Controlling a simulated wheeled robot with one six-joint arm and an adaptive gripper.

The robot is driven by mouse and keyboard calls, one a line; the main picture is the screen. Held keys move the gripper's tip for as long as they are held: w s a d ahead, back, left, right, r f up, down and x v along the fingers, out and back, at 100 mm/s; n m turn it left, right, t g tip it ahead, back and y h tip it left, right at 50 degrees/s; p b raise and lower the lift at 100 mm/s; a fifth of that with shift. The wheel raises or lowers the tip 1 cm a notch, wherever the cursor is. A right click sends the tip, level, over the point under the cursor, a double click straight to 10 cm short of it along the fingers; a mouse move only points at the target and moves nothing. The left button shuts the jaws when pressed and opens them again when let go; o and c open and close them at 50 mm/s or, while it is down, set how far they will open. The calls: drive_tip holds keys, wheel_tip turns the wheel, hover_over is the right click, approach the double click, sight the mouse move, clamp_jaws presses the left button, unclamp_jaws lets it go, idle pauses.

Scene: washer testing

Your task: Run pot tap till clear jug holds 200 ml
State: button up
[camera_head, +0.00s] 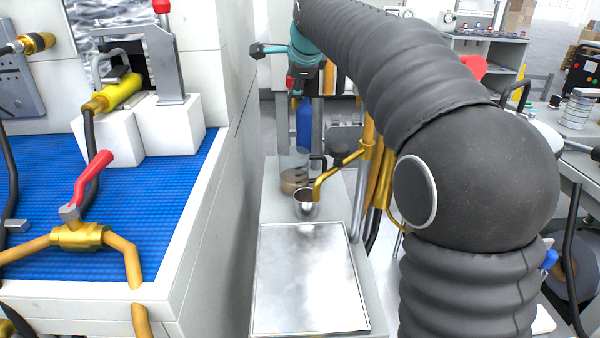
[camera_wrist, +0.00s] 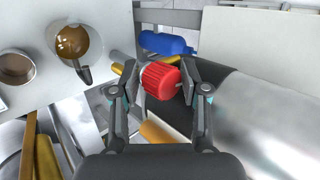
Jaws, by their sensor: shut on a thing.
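My gripper (camera_wrist: 164,80) is shut on a red ribbed knob (camera_wrist: 160,78), with one finger at each side of it. In the head view my gripper (camera_head: 303,80) is small and far off, and the knob is only partly visible there. A clear jug (camera_head: 293,160) with a dark handle stands on the pale bench and has brown contents low in it. The wrist view shows the jug (camera_wrist: 66,32) from above, with brown in it. I cannot read its level or any marks. I cannot make out a stream.
A steel cup (camera_head: 305,204) stands in front of the jug, close to the end of a brass spout (camera_head: 338,172). A blue cylinder (camera_head: 304,122) is behind. A flat metal plate (camera_head: 308,278) lies nearer.

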drive_tip(key=shift+a+r+m+h, duration=0.25)
drive_tip(key=shift+r+m+h, duration=0.05)
drive_tip(key=shift+r+m, duration=0.1)
drive_tip(key=shift+a+m+h, duration=0.15)
drive_tip(key=shift+m+h, duration=0.85)
drive_tip(key=shift+m, duration=0.2)
drive_tip(key=shift+m+t, duration=0.3)
drive_tip(key=shift+m+h, duration=0.4)
drive_tip(key=shift+h, duration=0.1)
drive_tip(key=shift+d, duration=0.25)
